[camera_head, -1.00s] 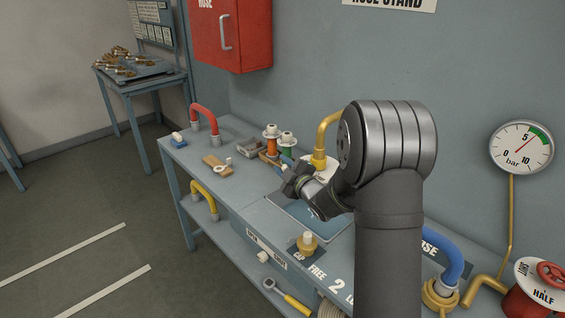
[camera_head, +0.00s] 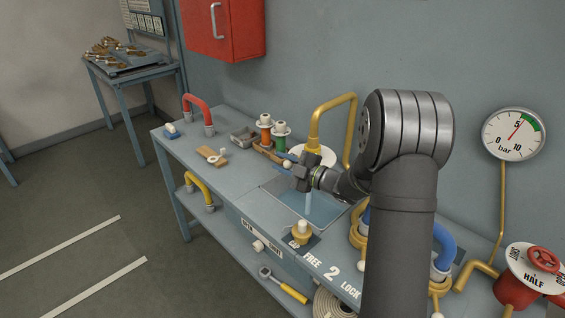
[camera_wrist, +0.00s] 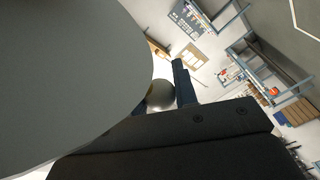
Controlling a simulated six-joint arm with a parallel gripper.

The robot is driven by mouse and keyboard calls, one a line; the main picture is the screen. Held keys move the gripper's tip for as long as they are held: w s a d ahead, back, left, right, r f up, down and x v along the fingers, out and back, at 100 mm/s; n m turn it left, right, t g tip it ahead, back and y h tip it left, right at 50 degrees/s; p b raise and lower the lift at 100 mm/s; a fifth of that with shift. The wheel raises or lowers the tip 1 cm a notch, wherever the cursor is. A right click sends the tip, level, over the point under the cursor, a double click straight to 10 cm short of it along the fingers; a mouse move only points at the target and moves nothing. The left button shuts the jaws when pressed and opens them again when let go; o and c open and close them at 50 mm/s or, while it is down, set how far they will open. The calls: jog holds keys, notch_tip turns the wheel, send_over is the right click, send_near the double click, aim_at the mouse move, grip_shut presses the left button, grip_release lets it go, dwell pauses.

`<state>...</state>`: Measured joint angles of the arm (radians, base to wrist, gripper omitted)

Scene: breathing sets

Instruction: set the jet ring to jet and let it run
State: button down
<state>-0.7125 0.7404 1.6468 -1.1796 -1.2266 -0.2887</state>
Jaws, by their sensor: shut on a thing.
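My gripper (camera_head: 303,172) is over the sink basin (camera_head: 277,184), below and in front of a tall yellow pipe arch (camera_head: 335,104). In the wrist view the dark fingers close around a rounded grey knob-like thing (camera_wrist: 160,95). I cannot tell whether this is the jet ring; the gripper hides most of it in the head view. A pale blue vertical streak (camera_head: 308,200), which looks like water, drops from just under the gripper into the basin. A large grey rounded shape fills the left of the wrist view.
A yellow fitting (camera_head: 303,236) stands at the basin's front edge. Orange (camera_head: 266,140) and green (camera_head: 281,141) spools stand behind left. A dial gauge (camera_head: 514,134) hangs at right, above a red valve wheel (camera_head: 543,261).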

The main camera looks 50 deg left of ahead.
jog(key=c, duration=1.1)
grip_release()
jog(key=shift+c, duration=0.2)
